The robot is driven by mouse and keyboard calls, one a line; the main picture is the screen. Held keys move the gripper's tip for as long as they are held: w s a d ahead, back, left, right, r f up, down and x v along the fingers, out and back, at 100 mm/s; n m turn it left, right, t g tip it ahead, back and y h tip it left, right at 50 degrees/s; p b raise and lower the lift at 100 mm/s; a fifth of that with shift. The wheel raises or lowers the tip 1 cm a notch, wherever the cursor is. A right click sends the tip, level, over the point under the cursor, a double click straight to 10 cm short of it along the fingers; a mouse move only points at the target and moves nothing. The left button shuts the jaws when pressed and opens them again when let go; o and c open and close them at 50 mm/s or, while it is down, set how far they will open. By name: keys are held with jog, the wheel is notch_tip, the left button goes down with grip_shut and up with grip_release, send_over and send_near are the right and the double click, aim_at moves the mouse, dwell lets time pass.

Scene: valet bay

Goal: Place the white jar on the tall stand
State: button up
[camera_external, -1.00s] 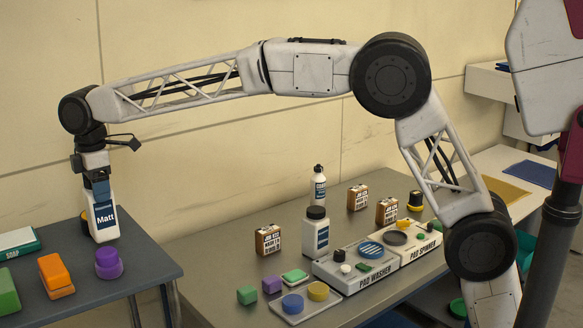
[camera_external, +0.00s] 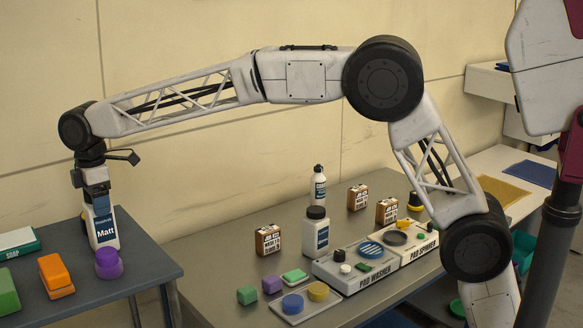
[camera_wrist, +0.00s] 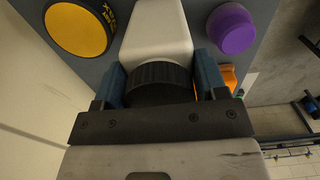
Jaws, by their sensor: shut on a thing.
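A white jar (camera_external: 105,230) with a "Matt" label is upright at the left grey table, beside the purple round piece. My gripper (camera_external: 98,203) is above it, shut on its upper part. In the wrist view my gripper's blue fingers (camera_wrist: 160,82) stand on both sides of the black cap of the white jar (camera_wrist: 157,30). The jar's base appears at the tabletop, but I cannot tell whether it touches. I cannot make out for certain which thing is the tall stand.
A purple round piece (camera_external: 109,264), an orange block (camera_external: 56,276) and a yellow disc (camera_wrist: 77,29) are close to the jar. The lower table holds another white bottle (camera_external: 315,236), a spray bottle (camera_external: 318,187) and a pad washer (camera_external: 350,276).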

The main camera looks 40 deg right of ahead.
jog(key=shift+f, duration=0.1)
dwell(0.3)
jog(key=o, duration=1.6)
jog(key=shift+o, duration=0.2)
notch_tip(320, 180, up, 12)
jog(key=shift+r, duration=0.1)
